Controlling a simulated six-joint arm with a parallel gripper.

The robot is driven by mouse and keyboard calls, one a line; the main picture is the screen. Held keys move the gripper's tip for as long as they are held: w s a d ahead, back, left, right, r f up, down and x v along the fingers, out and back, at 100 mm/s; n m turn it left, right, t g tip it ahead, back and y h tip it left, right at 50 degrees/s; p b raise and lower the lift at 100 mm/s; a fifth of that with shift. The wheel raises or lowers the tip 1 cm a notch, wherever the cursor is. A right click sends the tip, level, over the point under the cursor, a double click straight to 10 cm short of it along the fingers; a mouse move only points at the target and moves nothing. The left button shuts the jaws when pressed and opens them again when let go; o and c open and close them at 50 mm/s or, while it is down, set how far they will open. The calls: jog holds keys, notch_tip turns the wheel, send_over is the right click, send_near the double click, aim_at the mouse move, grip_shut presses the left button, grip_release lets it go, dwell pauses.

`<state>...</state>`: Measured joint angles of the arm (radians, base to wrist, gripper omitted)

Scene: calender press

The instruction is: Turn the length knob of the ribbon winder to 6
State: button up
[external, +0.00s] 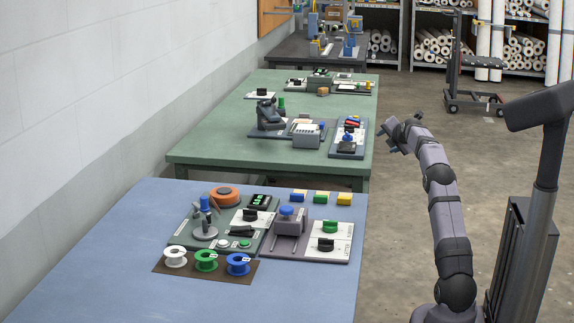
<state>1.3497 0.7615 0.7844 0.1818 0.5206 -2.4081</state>
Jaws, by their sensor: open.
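On the blue table (110,250) in front stands a device on a green base, probably the ribbon winder (182,237), with an orange spool (224,196), a blue-topped post and a small display. A black knob (250,214) sits on its white dial plate; I cannot tell whether this is the length knob, and its numbers and setting are too small to read. My gripper (392,140) is open and empty, raised over the floor side right of the green table, well apart from the device and its knob.
Beside it, a grey-based device (305,252) carries a green knob (330,226) and a black knob (325,244). White, green and blue spools (206,260) lie on a brown mat in front. Small coloured blocks (321,197) sit behind. A green table (215,140) with more devices stands beyond.

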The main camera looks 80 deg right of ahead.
jog(key=w+a+r+p, duration=0.1)
jog(key=w+r, duration=0.1)
jog(key=r, duration=0.4)
jog(key=w+a+r+p, duration=0.1)
jog(key=a+r+p, duration=0.1)
jog(key=r, duration=0.4)
jog(key=w+a+r+t+p, duration=0.3)
jog(key=w+a+r+p, duration=0.2)
jog(key=w, duration=0.4)
jog(key=w+a+f+m+y+p, duration=0.2)
jog(key=w+a+y+p, duration=0.1)
jog(key=w+a+p, duration=0.4)
jog(key=w+a+f+m+y+p, duration=0.2)
jog(key=w+a+p, duration=0.1)
jog(key=w+a, duration=0.4)
jog(key=m+g+y+p, duration=0.3)
jog(key=m+y+p, duration=0.4)
jog(key=p, duration=0.8)
send_near(254, 209)
jog(key=shift+t, duration=0.3)
jog(key=shift+w+p+x, duration=0.2)
jog(key=shift+p+x, duration=1)
jog(key=shift+x, duration=3)
jog(key=shift+d, duration=0.1)
jog(key=shift+c, duration=0.7)
jog(key=c, duration=0.9)
